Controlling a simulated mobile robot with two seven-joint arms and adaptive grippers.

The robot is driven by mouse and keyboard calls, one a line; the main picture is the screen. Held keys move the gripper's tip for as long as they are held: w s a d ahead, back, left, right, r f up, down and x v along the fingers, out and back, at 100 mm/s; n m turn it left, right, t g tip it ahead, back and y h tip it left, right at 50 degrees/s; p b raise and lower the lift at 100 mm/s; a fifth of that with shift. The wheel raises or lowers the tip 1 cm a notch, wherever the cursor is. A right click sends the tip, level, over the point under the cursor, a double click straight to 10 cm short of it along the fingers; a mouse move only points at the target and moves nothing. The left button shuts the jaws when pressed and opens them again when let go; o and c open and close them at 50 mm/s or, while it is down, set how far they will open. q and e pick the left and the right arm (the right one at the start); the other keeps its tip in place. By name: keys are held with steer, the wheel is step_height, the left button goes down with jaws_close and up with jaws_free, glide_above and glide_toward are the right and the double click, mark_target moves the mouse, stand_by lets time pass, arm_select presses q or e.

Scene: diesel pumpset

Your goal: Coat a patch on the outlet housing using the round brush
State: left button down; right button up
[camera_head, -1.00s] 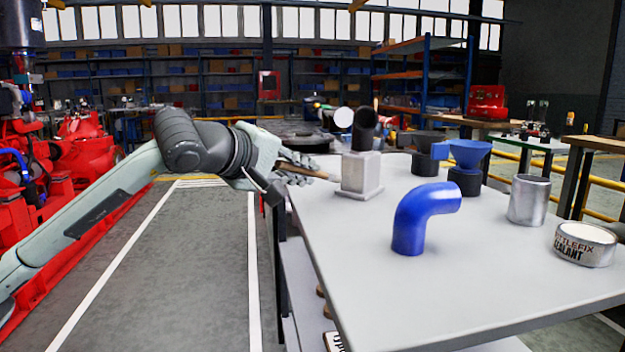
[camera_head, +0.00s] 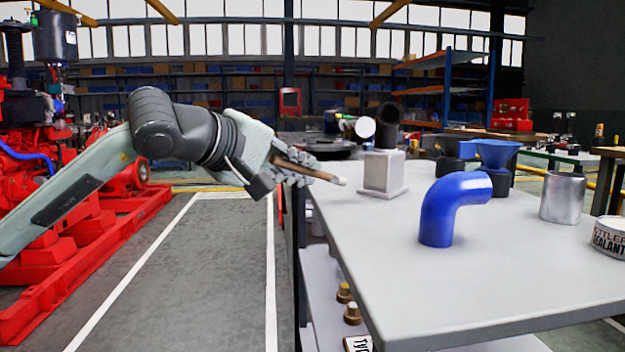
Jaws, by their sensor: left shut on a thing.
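My left gripper (camera_head: 295,172) is shut on the round brush (camera_head: 320,174), over the table's left edge. The brush has a wooden handle and a pale tip that points right, a little apart from the grey block-shaped stand (camera_head: 384,172) in the picture. The red pumpset (camera_head: 75,220) stands on the floor at the left, partly cut off by the frame and partly behind my arm. I cannot tell which part is the outlet housing or see any coated patch. My right gripper is not in view.
The grey table (camera_head: 480,275) holds a blue elbow pipe (camera_head: 440,215), a blue funnel (camera_head: 492,153), a metal cup (camera_head: 563,197) and a sealant tin (camera_head: 610,237). Bottles stand on its lower shelf. The marked floor (camera_head: 215,270) between pumpset and table is clear.

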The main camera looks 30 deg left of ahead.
arm_select(q)
steer(key=shift+s, duration=0.3)
steer(key=shift+s+a+f+b, duration=0.15)
steer(key=shift+s+a+b, duration=0.1)
steer(key=shift+s+b, duration=1.2)
steer(key=shift+b, duration=0.05)
steer(key=shift+r, duration=0.2)
